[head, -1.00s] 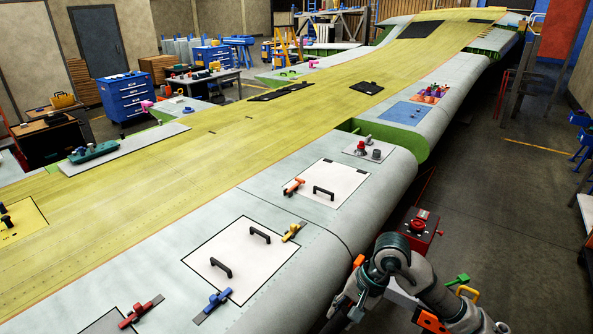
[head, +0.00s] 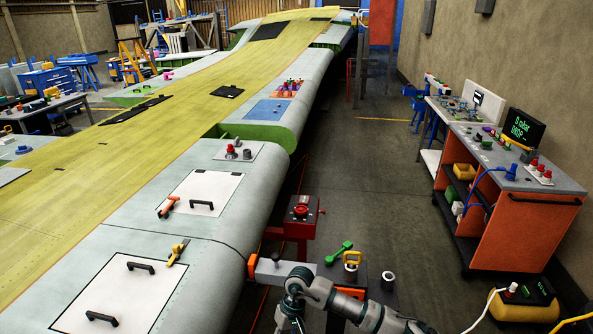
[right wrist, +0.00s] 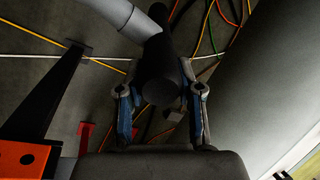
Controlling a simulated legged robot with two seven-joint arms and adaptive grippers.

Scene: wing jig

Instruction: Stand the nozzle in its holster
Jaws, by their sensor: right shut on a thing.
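In the right wrist view my right gripper (right wrist: 162,102) is shut on a dark cylinder (right wrist: 160,75), seen nearly end-on between the two fingers; it appears to be the nozzle. In the head view my right arm comes in at the bottom, and the gripper's fingers and the nozzle cannot be made out. A dark stand (head: 374,296) beside the arm carries a grey cup (head: 388,281) with an open top, possibly the holster. A second cup there has a yellow loop handle (head: 352,257) above it. My left gripper is not in view.
The wing (head: 200,240) fills the left side. An orange cart (head: 515,225) stands at right. Coloured hoses (right wrist: 215,30) cross the floor. The aisle between is mostly clear.

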